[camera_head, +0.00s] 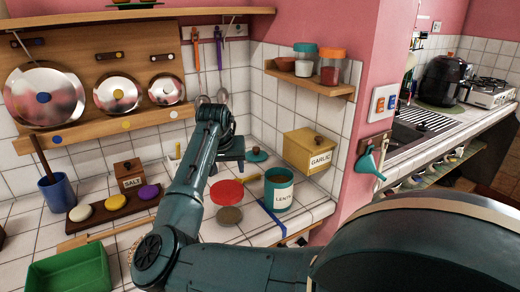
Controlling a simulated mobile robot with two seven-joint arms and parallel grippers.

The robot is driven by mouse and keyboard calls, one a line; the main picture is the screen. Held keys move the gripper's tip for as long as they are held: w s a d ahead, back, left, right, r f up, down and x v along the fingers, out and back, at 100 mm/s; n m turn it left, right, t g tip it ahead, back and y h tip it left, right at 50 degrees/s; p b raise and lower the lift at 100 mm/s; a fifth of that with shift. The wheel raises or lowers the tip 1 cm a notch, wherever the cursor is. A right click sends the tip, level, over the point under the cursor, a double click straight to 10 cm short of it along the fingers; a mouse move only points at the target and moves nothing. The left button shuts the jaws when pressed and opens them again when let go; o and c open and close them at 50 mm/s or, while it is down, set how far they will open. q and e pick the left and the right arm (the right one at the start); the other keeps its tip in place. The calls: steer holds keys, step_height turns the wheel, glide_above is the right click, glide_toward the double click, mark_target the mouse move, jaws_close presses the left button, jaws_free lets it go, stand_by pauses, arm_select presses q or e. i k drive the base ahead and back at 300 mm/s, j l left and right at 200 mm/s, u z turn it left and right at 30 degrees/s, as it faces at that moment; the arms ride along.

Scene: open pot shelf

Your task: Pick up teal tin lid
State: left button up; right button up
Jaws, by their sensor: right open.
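The teal tin lid (259,157), a small round lid with a brown knob, lies on the tiled counter near the back wall, partly hidden by my gripper. An open teal tin (279,193) with a "LENTI…" label stands in front of it, to the right. My right gripper (230,166) is open and points down just left of the lid, seemingly empty. Its fingertips are small and partly hidden, so I cannot tell whether they touch anything. My left gripper is not in view.
A yellow garlic box (309,151) stands right of the lid. A red disc (226,192) and a grey-brown disc (229,215) lie in front of my gripper. A wooden shelf (309,82) with jars hangs above right. A green tray (68,272) is at bottom left.

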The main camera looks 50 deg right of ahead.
mark_target(256, 155)
steer(key=i+l, duration=0.1)
steer(key=l, duration=0.25)
steer(key=i+l, duration=0.15)
steer(key=l, duration=0.2)
steer(key=i+l, duration=0.1)
steer(key=l, duration=0.25)
steer(key=i+l, duration=0.1)
steer(key=l, duration=0.25)
